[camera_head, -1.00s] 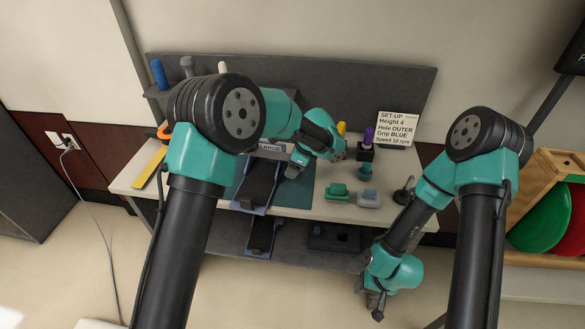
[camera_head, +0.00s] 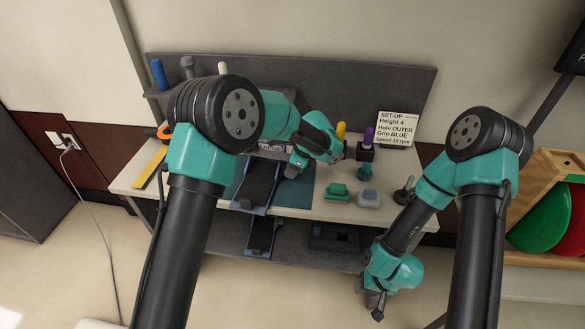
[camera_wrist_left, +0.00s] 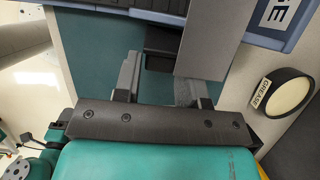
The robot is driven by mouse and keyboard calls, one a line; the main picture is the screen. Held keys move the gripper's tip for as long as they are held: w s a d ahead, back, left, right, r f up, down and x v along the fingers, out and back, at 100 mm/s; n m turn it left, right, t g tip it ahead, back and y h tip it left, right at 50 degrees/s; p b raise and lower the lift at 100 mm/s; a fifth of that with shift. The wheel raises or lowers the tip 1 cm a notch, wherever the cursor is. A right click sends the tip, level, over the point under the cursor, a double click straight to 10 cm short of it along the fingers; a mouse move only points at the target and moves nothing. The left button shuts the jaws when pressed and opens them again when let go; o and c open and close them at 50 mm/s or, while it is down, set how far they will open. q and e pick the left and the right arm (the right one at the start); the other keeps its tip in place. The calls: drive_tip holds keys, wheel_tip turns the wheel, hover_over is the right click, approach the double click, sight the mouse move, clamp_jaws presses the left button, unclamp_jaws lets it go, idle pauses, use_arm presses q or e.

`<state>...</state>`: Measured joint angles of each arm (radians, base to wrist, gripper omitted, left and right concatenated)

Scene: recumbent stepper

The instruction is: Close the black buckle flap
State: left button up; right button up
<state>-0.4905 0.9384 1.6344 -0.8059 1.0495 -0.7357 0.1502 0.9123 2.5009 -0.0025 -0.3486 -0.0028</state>
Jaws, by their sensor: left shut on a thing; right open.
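My left gripper (camera_head: 292,171) is down at the right edge of a black foot plate with a blue rim (camera_head: 258,184). In the left wrist view its grey fingers (camera_wrist_left: 158,85) are on either side of a small black piece, which looks like the black buckle flap (camera_wrist_left: 160,42). The flap lies against the plate's blue-rimmed edge (camera_wrist_left: 125,12). A grey strip (camera_wrist_left: 203,38) partly covers that edge. The gripper hides the flap in the head view. My right gripper (camera_head: 375,302) is open and empty, low in front of the bench's right end.
A green block (camera_head: 337,191), a grey block (camera_head: 368,197) and a dark-based knob (camera_head: 404,190) stand on the bench right of the left gripper. A set-up card (camera_head: 397,129) stands behind. A round GREASE tin (camera_wrist_left: 283,93) is close on the right in the wrist view.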

use_arm(q)
drive_tip(key=shift+w+a+r+g+h, duration=0.1)
drive_tip(key=shift+a+r+g+h, duration=0.15)
drive_tip(key=shift+h, duration=0.5)
drive_tip(key=shift+w+a+r+g+h, duration=0.1)
drive_tip(key=shift+a+r+g+h, duration=0.2)
drive_tip(key=shift+h, duration=0.5)
drive_tip(key=shift+a+r+g+h, duration=0.15)
drive_tip(key=shift+a+h, duration=0.2)
drive_tip(key=shift+h, duration=0.4)
drive_tip(key=o, duration=0.8)
drive_tip(key=shift+r, duration=0.15)
wheel_tip(320, 180, up, 17)
drive_tip(key=shift+a+r, duration=0.1)
drive_tip(key=shift+a, duration=0.05)
